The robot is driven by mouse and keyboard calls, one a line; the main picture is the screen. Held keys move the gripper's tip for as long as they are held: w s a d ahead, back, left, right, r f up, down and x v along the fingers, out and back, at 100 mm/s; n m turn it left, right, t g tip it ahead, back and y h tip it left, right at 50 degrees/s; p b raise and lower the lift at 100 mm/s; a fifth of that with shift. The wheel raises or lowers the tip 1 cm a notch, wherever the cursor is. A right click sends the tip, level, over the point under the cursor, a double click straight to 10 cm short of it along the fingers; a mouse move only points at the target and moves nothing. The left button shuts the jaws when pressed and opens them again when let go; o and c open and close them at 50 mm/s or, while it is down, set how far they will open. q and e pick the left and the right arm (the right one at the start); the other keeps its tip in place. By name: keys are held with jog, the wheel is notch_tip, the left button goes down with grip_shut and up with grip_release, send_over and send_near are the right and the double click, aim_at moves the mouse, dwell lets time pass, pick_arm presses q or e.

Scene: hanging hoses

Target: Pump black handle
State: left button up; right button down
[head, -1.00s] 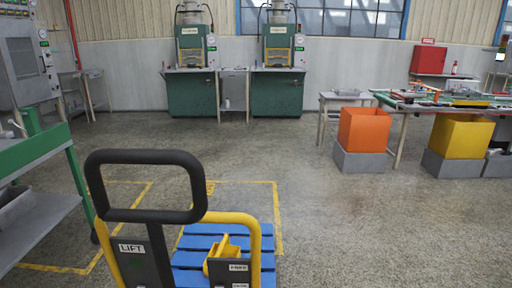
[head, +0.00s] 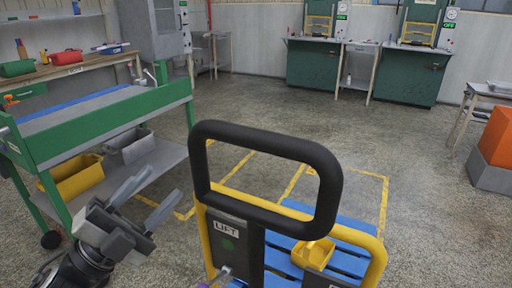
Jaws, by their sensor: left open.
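The black handle (head: 265,139) is a rounded loop standing up at the near centre of the head view. It rises from a yellow-framed cart (head: 374,258) with a dark panel marked LIFT (head: 237,235). My left gripper (head: 150,198) is at the lower left, with its two grey fingers apart and nothing between them. It is to the left of the handle and does not touch it. My right gripper is not in view.
A blue slatted pallet (head: 345,262) with a yellow piece (head: 313,253) lies behind the handle. A green workbench (head: 100,115) with a yellow bin (head: 78,178) stands at left, close to my left arm. Green machines (head: 330,62) stand at the back wall. Open floor lies between.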

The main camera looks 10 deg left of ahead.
pick_arm(q)
jog(key=s+d+r+m+g+h, duration=0.1)
jog(key=s+r+m+g+h, duration=0.15)
jog(key=m+g, duration=0.35)
jog(key=s+d+r+m+g+h, duration=0.1)
jog(key=m+g+h, duration=0.2)
jog(key=m, duration=0.4)
jog(key=g+p, duration=0.1)
jog(key=p, duration=0.1)
send_near(241, 146)
jog(key=d+r, duration=0.1)
jog(key=d, duration=0.1)
jog(key=shift+m, duration=0.4)
jog(key=p+x, duration=0.1)
jog(key=x, duration=0.1)
jog(key=p+x, duration=0.1)
jog(key=x, duration=0.2)
jog(key=p+x, duration=0.1)
jog(key=x, duration=0.2)
jog(key=shift+w+d, duration=0.1)
jog(key=shift+w, duration=0.35)
jog(key=shift+w+d+r, duration=0.2)
jog(key=shift+d, duration=0.4)
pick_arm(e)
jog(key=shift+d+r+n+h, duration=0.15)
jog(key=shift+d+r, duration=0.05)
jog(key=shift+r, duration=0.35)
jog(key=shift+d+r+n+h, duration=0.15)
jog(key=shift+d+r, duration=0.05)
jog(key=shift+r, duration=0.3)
